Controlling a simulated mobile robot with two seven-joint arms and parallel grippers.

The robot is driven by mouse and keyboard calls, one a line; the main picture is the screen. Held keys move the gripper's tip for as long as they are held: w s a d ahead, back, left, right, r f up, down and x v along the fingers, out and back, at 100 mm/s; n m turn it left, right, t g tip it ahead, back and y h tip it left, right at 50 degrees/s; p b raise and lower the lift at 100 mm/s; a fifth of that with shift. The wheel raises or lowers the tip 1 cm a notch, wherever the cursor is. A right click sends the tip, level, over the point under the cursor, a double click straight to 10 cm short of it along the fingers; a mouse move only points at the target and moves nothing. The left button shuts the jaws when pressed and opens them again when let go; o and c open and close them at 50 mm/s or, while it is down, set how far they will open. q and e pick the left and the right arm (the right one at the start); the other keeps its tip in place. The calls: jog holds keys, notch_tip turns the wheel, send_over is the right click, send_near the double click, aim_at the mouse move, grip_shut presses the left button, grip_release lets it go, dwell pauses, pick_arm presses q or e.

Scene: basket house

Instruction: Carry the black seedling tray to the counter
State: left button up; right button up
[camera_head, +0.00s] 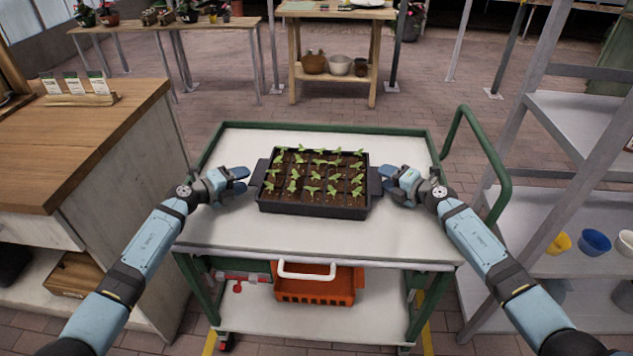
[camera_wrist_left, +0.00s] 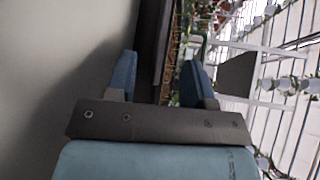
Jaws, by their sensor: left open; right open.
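The black seedling tray (camera_head: 313,210) lies flat on the white top of a green-framed cart, filled with soil cells and small green seedlings. It has a dark handle on its left end (camera_head: 259,173) and on its right end (camera_head: 375,181). My left gripper (camera_head: 244,180) is open beside the left handle. In the left wrist view its two blue fingers (camera_wrist_left: 160,78) stand apart, with the tray's dark side (camera_wrist_left: 152,40) beyond them. My right gripper (camera_head: 388,180) is open close to the right handle; whether it touches cannot be told. The wooden-topped counter (camera_head: 80,140) stands at the left.
The cart top (camera_head: 325,235) is bare around the tray. An orange crate (camera_head: 315,285) sits on its lower shelf. Seed packets in a wooden holder (camera_head: 80,97) stand on the counter's far side. A green cart handle (camera_head: 492,160) and a grey shelf rack (camera_head: 580,130) are at right.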

aim_at(254, 175)
pick_arm(q)
jog(key=shift+x, duration=2.05)
pick_arm(e)
jog(key=shift+x, duration=1.15)
pick_arm(q)
grip_shut()
pick_arm(e)
grip_shut()
pick_arm(q)
jog(key=shift+r, duration=0.1)
pick_arm(e)
jog(key=shift+r, duration=0.15)
